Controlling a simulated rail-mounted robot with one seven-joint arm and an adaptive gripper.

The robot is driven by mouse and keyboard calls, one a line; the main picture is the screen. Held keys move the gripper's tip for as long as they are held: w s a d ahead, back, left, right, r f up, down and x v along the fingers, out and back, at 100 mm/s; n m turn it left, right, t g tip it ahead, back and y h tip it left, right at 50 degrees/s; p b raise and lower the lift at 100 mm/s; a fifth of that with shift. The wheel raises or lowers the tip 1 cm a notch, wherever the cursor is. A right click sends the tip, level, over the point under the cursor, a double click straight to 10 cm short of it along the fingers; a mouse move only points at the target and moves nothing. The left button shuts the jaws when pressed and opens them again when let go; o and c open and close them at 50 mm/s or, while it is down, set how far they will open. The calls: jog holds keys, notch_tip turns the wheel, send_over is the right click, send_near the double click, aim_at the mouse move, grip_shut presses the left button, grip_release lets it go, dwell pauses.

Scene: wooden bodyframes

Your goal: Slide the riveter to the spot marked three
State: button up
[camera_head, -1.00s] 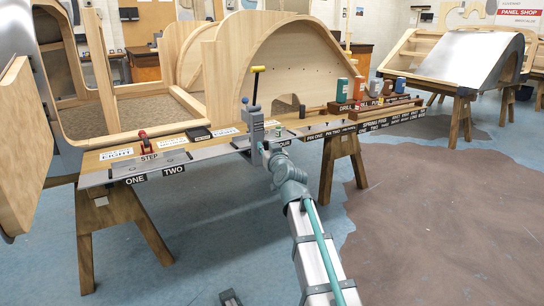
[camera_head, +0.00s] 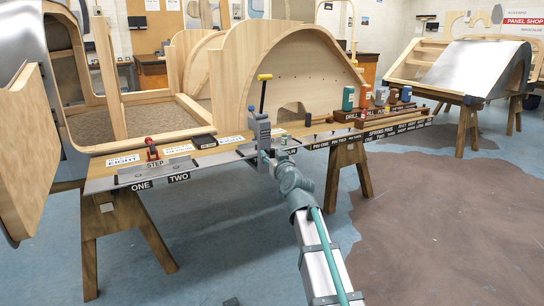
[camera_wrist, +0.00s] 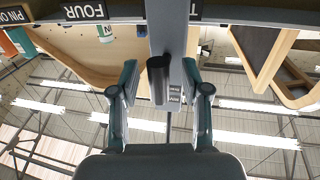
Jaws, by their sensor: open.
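The riveter (camera_head: 261,130) is a grey-blue upright tool with a yellow-topped lever. It stands on the metal rail along the bench's front edge, right of the label TWO (camera_head: 179,177). The label FOUR (camera_wrist: 85,12) shows upside down in the wrist view, left of the riveter's grey body (camera_wrist: 178,40). A partly covered label starting with T (camera_wrist: 195,10) is on the other side; no full THREE is readable. Contact cannot be told.
The label ONE (camera_head: 141,186) and a red-handled tool (camera_head: 151,149) at STEP are on the left of the bench. A black box (camera_head: 205,141) lies behind the rail. Bottles and wooden racks (camera_head: 375,113) stand to the right. Wooden trestle legs (camera_head: 345,180) hold the bench.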

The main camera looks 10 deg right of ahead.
jog(key=s+d, duration=0.2)
jog(key=s, duration=0.9)
jog(key=shift+s+d, duration=0.2)
jog(key=shift+s, duration=0.2)
